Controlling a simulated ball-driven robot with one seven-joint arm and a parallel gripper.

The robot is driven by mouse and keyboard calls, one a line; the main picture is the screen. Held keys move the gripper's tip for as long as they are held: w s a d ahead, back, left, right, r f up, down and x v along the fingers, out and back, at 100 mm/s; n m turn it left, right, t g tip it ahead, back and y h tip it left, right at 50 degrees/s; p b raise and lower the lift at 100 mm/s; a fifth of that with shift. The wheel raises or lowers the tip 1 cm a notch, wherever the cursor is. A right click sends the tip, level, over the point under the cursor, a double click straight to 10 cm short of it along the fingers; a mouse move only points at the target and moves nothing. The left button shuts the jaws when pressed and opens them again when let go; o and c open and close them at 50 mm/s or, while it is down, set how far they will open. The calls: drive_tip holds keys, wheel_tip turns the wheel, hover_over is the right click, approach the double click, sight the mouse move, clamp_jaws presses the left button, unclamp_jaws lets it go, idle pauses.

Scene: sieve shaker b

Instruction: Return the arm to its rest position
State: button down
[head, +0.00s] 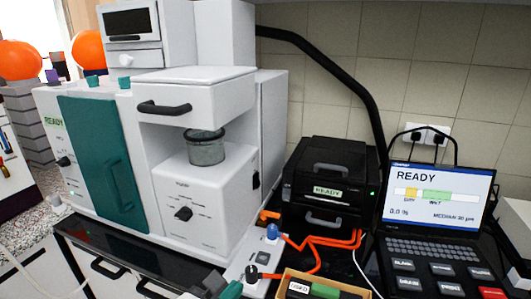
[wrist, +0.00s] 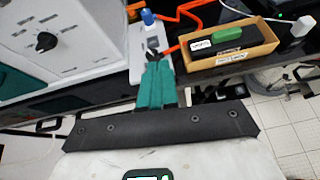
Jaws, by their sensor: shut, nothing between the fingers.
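My gripper (wrist: 157,68) has teal fingers, which are shut together and empty in the wrist view. They point at a small white control box (wrist: 148,40) with a blue knob, overlapping its near end in the picture; I cannot tell whether they touch it. In the head view a teal part of my gripper (head: 233,290) shows at the bottom edge, just below the same control box (head: 257,262). Most of my arm is out of the head view.
The white sieve shaker (head: 207,183) with its teal door (head: 102,160) and a grey sieve cup (head: 206,148) stands at left. A black printer-like unit (head: 330,185), a laptop (head: 437,205) and a cardboard tray (wrist: 262,58) are to the right. Orange cable (head: 320,241) crosses the bench.

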drive_tip(key=s+d+f+m+g, duration=0.35)
drive_tip(key=d+f+m, duration=0.4)
drive_tip(key=d, duration=0.45)
drive_tip(key=s+d+f+m+g, duration=0.35)
drive_tip(key=d+f+m, duration=0.35)
drive_tip(key=d+f, duration=0.3)
drive_tip(key=s+d+f+m+g+y, duration=0.2)
drive_tip(key=s+d+m, duration=0.3)
drive_tip(key=s+m, duration=0.3)
drive_tip(key=s+d+f+m+g+y, duration=0.1)
drive_tip(key=s+d+f+m, duration=0.3)
drive_tip(key=s+m, duration=0.5)
drive_tip(key=s+d+y, duration=0.1)
drive_tip(key=s+d, duration=0.1)
drive_tip(key=s, duration=0.2)
drive_tip(key=shift+d+g+y, duration=0.2)
drive_tip(key=shift+g+y, duration=0.1)
drive_tip(key=shift+g, duration=0.1)
